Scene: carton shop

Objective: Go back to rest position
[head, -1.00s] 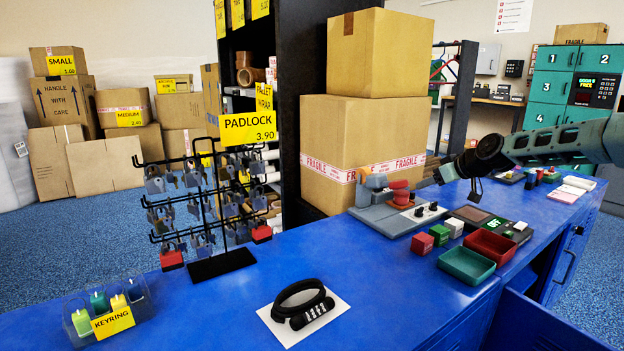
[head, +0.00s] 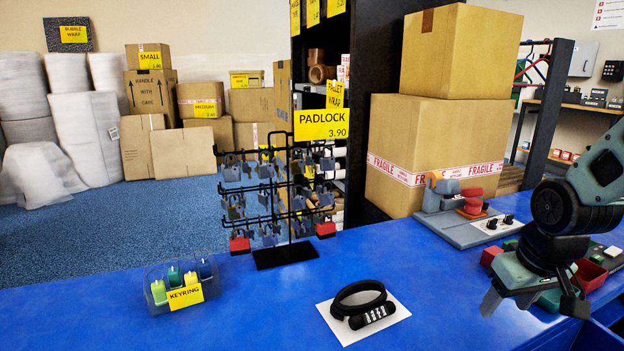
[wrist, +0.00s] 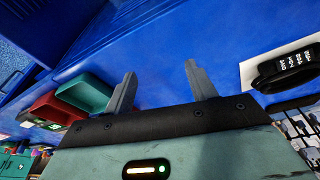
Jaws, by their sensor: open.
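My gripper (head: 532,303) hangs over the right part of the blue counter in the head view, fingers pointing down. In the wrist view its two grey fingers (wrist: 157,88) are spread apart with nothing between them. A black combination cable lock (head: 362,304) lies on a white card (head: 342,333) on the counter, to the left of my gripper and apart from it. The lock also shows at the right of the wrist view (wrist: 288,68).
The padlock rack (head: 285,254) and a keyring box (head: 157,307) stand at left on the blue counter (head: 250,310). Large cartons (head: 435,135) stand behind. A green tray (wrist: 84,92) and a red tray (wrist: 48,106) lie near my gripper. The counter between rack and lock is clear.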

